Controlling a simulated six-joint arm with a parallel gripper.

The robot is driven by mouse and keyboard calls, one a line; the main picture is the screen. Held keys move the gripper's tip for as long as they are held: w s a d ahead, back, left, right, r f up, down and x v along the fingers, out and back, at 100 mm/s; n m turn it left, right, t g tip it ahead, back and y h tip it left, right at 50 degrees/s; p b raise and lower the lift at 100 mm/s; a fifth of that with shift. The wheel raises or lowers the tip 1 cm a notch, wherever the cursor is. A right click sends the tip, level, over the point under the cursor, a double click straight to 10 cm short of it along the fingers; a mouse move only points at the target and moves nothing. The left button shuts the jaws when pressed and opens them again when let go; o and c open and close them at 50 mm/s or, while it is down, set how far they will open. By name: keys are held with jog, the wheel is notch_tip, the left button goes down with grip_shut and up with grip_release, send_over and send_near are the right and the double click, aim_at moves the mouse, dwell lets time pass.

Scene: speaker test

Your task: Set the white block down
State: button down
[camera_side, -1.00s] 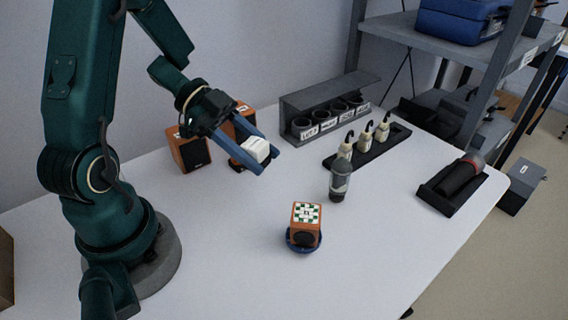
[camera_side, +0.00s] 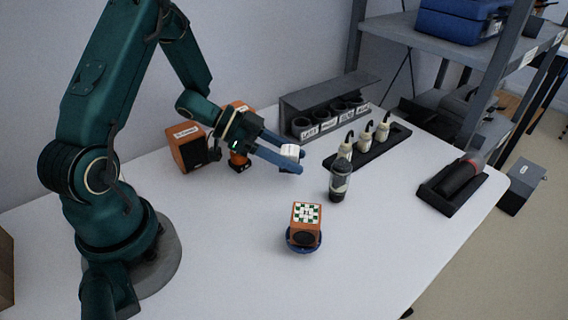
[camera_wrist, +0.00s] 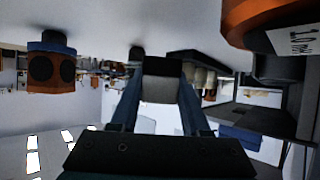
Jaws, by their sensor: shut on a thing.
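The white block (camera_side: 290,150) is held between the blue fingers of my gripper (camera_side: 292,160) in the side view, above the white table (camera_side: 220,270). My gripper is shut on it, and the arm reaches in from the left. In the wrist view the block (camera_wrist: 161,80) sits between the fingertips and looks grey in shadow; the view appears upside down. I cannot tell exactly how high the block is above the table.
A checker-topped orange speaker (camera_side: 305,217) sits on a blue base in front. A dark bottle (camera_side: 340,182) stands right of my gripper, by a tray of small bottles (camera_side: 372,146). An orange speaker (camera_side: 187,149) stands behind-left.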

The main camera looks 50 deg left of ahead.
jog(key=shift+f, duration=1.6)
jog(key=shift+f, duration=0.1)
jog(key=shift+c, duration=1.9)
grip_release()
